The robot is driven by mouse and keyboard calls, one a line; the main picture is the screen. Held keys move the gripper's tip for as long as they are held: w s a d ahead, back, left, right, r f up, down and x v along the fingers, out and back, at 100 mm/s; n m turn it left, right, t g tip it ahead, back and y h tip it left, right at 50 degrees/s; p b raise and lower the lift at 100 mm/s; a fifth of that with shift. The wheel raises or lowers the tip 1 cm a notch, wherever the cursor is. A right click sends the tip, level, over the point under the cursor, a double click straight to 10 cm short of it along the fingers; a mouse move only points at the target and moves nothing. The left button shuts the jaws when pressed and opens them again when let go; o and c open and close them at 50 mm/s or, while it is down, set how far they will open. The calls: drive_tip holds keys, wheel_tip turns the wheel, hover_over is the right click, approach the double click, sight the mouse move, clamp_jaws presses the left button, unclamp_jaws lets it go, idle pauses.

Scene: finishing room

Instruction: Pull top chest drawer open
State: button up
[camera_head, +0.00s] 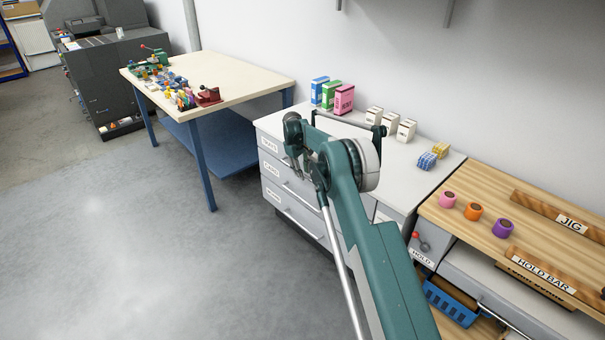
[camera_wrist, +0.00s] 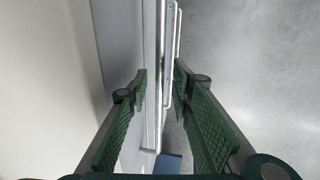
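The grey-white chest (camera_head: 255,125) has several stacked drawers with labels. Its top drawer (camera_head: 269,145) looks shut, and its handle is hidden behind my arm in the head view. My gripper (camera_head: 294,150) is at the front of the top drawer. In the wrist view, my gripper (camera_wrist: 160,85) is open, its two green ribbed fingers apart. The chest's front edge and a pale handle bar (camera_wrist: 168,70) run between and beyond the fingers. I cannot tell whether either finger touches the bar.
Coloured boxes (camera_head: 344,98) and small white cartons (camera_head: 390,121) stand on the chest top. A wooden bench (camera_head: 520,220) with tape rolls adjoins on the right. A blue-legged table (camera_head: 230,80) stands left. The floor (camera_head: 130,240) before the drawers is clear.

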drive_tip(key=shift+f, duration=0.1)
drive_tip(key=shift+c, duration=0.5)
clamp_jaws()
drive_tip(key=s+a+p, duration=0.1)
drive_tip(key=s+a, duration=2.3)
drive_tip(key=shift+s+a, duration=0.25)
drive_tip(key=shift+s, duration=0.1)
drive_tip(key=shift+o, duration=0.5)
unclamp_jaws()
